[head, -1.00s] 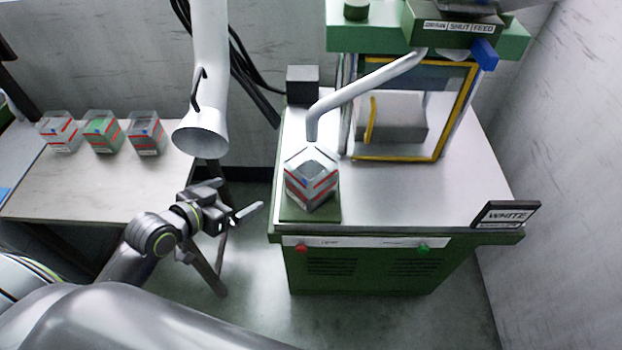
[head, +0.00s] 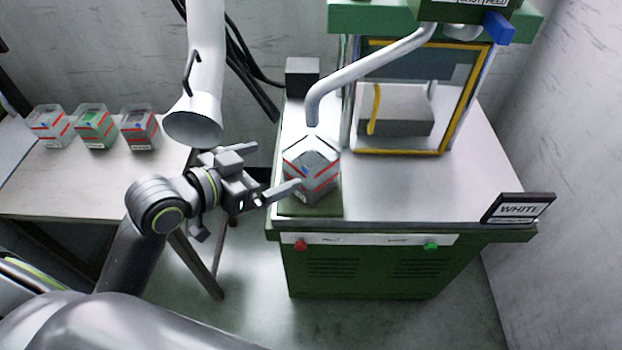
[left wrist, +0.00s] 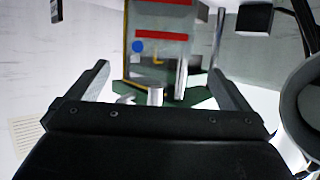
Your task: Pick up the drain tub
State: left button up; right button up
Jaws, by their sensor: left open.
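The drain tub (head: 313,172) is a clear box with red stripes. It stands on a green ledge (head: 310,207) at the machine's left front corner, under the end of a bent white pipe (head: 365,70). My left gripper (head: 276,167) is open just left of the tub, one fingertip overlapping the tub's near side in the head view; I cannot tell if they touch. In the left wrist view the tub, seen by its red bands (left wrist: 162,36), lies ahead between the spread fingers (left wrist: 159,70). My right gripper is not in view.
Three similar tubs stand on the left table, one with green contents (head: 96,130). A white funnel-ended tube (head: 194,122) hangs close behind my left gripper. A framed guard (head: 445,130) and a WHITE sign (head: 518,209) are on the machine top, whose middle right is clear.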

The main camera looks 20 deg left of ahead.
aim_at(293, 157)
pick_arm(q)
jog(key=shift+b+x, duration=0.7)
jog(key=shift+x, duration=0.2)
jog(key=shift+p+x, duration=0.35)
jog(key=shift+x, duration=1.9)
jog(key=shift+w+d+r, duration=0.15)
jog(key=shift+w, duration=0.15)
jog(key=x, duration=0.2)
jog(key=r+p+x, duration=0.1)
jog(key=x, duration=0.1)
jog(key=shift+w+d, duration=0.2)
jog(key=shift+w, duration=0.05)
jog(key=shift+w+f, duration=0.2)
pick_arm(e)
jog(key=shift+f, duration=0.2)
pick_arm(q)
jog(key=c, duration=1.5)
